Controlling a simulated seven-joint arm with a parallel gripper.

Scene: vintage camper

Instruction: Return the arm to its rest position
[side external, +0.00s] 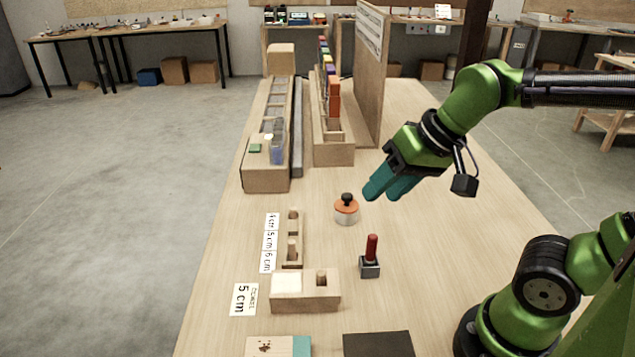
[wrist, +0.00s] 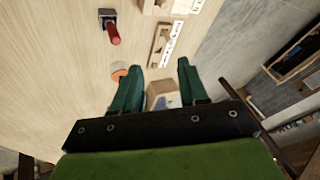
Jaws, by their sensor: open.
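My gripper (side external: 381,189) has teal fingers on a black mount at the end of a green arm. It hangs in the air above the right side of the wooden table (side external: 410,290), to the right of an orange and grey round thing with a black knob (side external: 346,209). In the wrist view my gripper (wrist: 161,72) shows its two fingers apart, with nothing held between them. The orange top (wrist: 119,71) is partly hidden beside the left finger there.
A red-handled tool (side external: 371,249) stands upright in a grey block. A wooden block with a pale pad (side external: 320,295) and a slotted strip with size labels (side external: 292,255) lie to its left. Wooden racks (side external: 333,153) and an upright board (side external: 371,75) stand farther back. The table's right side is clear.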

